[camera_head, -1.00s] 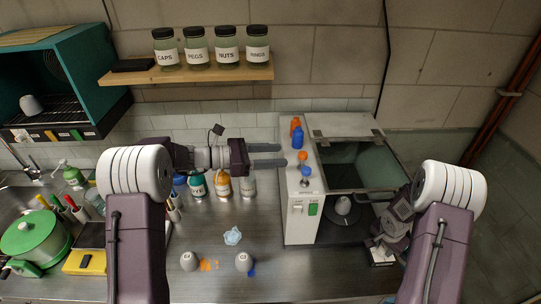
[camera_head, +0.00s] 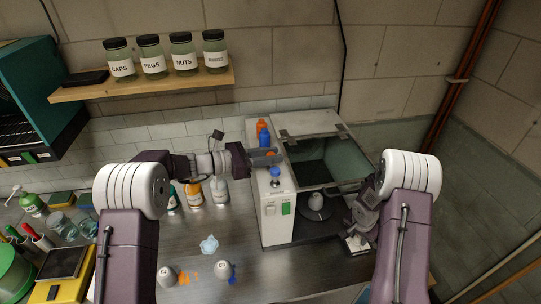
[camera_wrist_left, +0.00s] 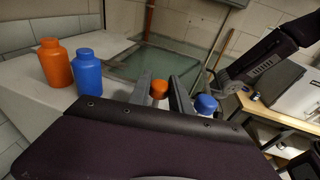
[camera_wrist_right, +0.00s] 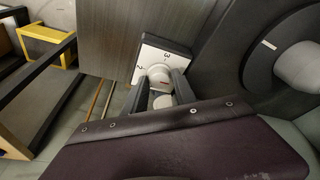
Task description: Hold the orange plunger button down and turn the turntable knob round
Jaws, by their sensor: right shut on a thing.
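The orange plunger button (camera_head: 271,153) stands on top of the white box (camera_head: 277,222). My left gripper (camera_head: 270,158) is open, with one finger on each side of the button. In the left wrist view the orange cap (camera_wrist_left: 158,88) shows between the two fingers (camera_wrist_left: 160,92); its lower part is hidden, and I cannot tell if it is pressed. My right gripper (camera_wrist_right: 160,95) is shut on the turntable knob (camera_wrist_right: 158,73), a pale knob on a white numbered plate (camera_wrist_right: 150,55). The turntable (camera_head: 315,212) carries a grey cup (camera_head: 316,200).
A blue button (camera_head: 275,172) is close in front of my left gripper. Orange (camera_wrist_left: 54,62) and blue (camera_wrist_left: 88,73) bottles stand behind it on the box. A glass hood (camera_head: 330,160) is above the turntable. Two grey cups (camera_head: 167,276) (camera_head: 223,270) are on the bench.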

